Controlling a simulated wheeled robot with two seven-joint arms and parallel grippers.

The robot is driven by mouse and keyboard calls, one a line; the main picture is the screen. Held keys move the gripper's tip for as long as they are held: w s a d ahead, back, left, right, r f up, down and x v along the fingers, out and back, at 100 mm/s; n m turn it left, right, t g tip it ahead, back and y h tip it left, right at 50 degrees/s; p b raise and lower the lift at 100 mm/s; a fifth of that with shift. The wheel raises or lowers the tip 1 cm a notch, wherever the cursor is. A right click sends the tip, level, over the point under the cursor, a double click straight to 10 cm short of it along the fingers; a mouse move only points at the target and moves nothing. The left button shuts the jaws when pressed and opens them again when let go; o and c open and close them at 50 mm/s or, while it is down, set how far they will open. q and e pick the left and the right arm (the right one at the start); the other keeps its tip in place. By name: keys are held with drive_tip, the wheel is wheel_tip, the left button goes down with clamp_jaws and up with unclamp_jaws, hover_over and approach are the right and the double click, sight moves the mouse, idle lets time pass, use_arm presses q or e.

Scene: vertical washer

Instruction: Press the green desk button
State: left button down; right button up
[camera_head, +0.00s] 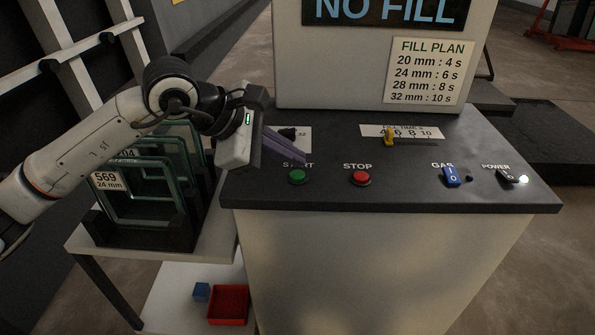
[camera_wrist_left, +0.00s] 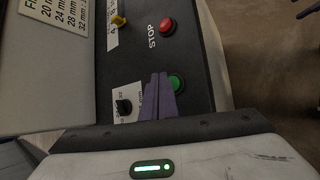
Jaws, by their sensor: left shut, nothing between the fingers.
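The green button (camera_head: 298,177) sits on the dark desk top under the START label, left of the red STOP button (camera_head: 361,178). My left gripper (camera_head: 303,160) is shut and empty, with its purple fingers over the START label just behind the green button. In the left wrist view the fingertips (camera_wrist_left: 158,78) show close beside the green button (camera_wrist_left: 176,83), which is partly covered by them. I cannot tell whether they touch it. My right gripper is in neither view.
A black knob (camera_head: 288,133) stands behind the fingers. A yellow slider (camera_head: 389,137), a blue GAS switch (camera_head: 451,176) and a POWER switch (camera_head: 507,175) lie to the right. Framed glass panes (camera_head: 140,190) stand at left. A red bin (camera_head: 229,306) and a blue cube (camera_head: 201,292) are below.

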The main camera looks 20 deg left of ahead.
sight(291, 175)
use_arm(q)
drive_tip(key=shift+r+p, duration=1.25)
drive_tip(key=shift+r, duration=1.2)
